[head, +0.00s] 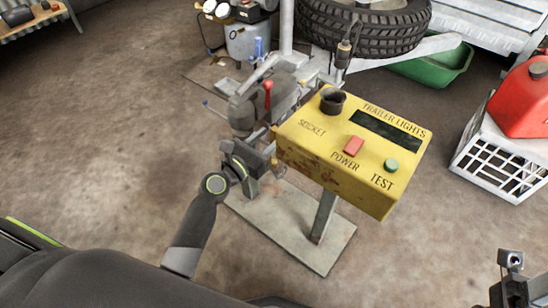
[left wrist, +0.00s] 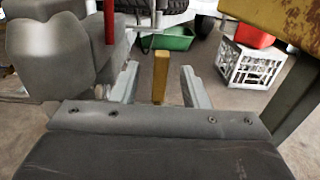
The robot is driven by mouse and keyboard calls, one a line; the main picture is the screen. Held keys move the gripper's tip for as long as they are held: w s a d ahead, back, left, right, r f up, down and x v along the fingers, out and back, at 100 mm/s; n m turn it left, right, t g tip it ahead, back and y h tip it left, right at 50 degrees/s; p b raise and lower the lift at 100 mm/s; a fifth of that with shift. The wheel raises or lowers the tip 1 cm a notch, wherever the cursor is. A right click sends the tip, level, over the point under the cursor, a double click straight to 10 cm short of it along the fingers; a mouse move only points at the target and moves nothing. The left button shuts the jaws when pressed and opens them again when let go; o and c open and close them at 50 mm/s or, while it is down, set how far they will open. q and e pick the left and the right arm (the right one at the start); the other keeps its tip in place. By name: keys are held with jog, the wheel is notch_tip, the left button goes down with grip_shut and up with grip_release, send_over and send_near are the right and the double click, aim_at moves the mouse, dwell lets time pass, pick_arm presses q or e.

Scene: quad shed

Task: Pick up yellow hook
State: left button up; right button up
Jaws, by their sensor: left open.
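The yellow hook (left wrist: 160,76) shows in the left wrist view as a narrow upright yellow bar, between the two fingers of my left gripper (left wrist: 160,82). The fingers are spread, with a gap on each side of the bar. In the head view my left gripper (head: 258,160) is low beside the grey trailer coupling (head: 262,104), left of the yellow test box. The hook's shape is hard to make out there. My right gripper (head: 512,275) is partly in the head view at the bottom right corner, and its jaws are unclear.
The yellow trailer lights box (head: 352,150) stands on a post over a grey base plate (head: 300,235), close right of my left gripper. A red-handled lever (head: 268,92) rises from the coupling. A white crate (head: 496,165) and green tub (head: 436,66) stand farther right.

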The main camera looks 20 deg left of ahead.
aim_at(272, 136)
pick_arm(q)
jog(key=x, duration=0.3)
jog(key=shift+w+d+f, duration=0.1)
grip_shut()
